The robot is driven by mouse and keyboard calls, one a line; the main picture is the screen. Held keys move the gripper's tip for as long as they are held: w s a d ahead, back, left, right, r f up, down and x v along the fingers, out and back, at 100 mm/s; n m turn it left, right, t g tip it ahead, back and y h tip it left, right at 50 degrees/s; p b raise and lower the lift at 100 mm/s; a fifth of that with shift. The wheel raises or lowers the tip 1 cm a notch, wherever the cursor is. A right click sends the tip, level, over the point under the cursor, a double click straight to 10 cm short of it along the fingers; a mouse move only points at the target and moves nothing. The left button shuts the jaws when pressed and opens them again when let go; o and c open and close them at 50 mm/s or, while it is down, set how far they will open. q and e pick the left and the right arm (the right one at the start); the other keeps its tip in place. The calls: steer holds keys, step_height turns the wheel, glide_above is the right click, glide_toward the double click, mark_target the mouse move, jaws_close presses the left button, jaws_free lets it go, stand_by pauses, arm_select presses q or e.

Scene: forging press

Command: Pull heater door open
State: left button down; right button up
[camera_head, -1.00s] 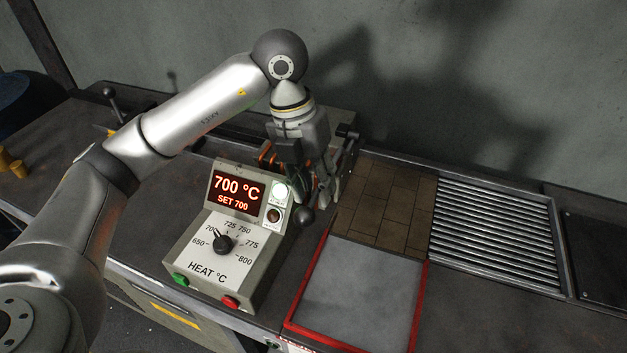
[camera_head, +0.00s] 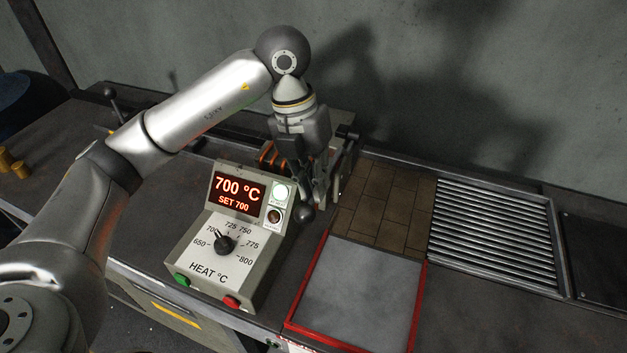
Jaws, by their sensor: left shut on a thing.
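The heater (camera_head: 345,158) stands behind the control box, with glowing orange bars at its left side. My left gripper (camera_head: 314,196) points down in front of it and hides most of its front and door. The gripper is shut on the door handle, whose dark ball end (camera_head: 304,213) shows just below the fingertips. The exact contact is hard to make out. How far the door stands open cannot be told. My right gripper is not in view.
The control box (camera_head: 215,255) reads 700 °C, close left of the gripper. To the right lie a brown brick surface (camera_head: 385,205), a red-framed grey plate (camera_head: 360,290) and a slatted roller rack (camera_head: 495,235). A grey wall (camera_head: 480,80) stands behind.

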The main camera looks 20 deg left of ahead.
arm_select(q)
steer(key=w+r+g+p, duration=0.6)
steer(key=w+r+p, duration=0.3)
steer(key=p, duration=0.9)
steer(key=shift+r+n+g+p, duration=0.3)
steer(key=shift+r+p, duration=0.1)
steer(key=shift+r, duration=1.5)
